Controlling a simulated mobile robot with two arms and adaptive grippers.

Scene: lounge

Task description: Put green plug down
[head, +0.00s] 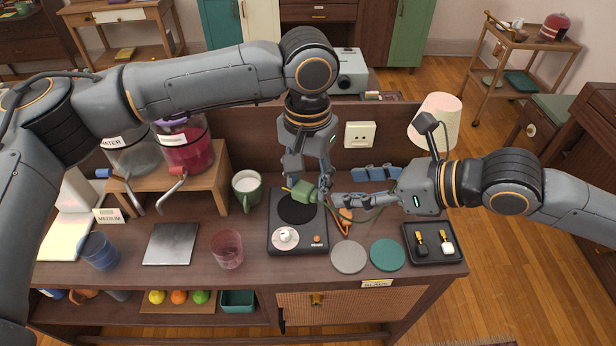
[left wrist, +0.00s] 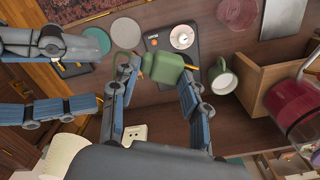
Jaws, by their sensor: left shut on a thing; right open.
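The green plug (head: 304,194) is between the fingers of my left gripper (head: 314,190), which is shut on it. In the head view it overlaps the back right of the black hot plate (head: 284,247); I cannot tell whether it touches it. The left wrist view shows the plug (left wrist: 163,67) between the two blue-grey fingers, its prongs hidden or too small to make out. A green cord (head: 372,216) runs near the plug's right. My right gripper (head: 338,201) is open and empty, just right of the plug. A white wall socket (head: 360,135) is on the back panel.
A green mug (head: 246,190) stands left of the hot plate, with a pink glass (head: 227,250) in front. A grey coaster (head: 348,257), a teal coaster (head: 387,255) and a black tray (head: 408,239) lie to the right. A lamp (head: 436,118) stands behind my right arm.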

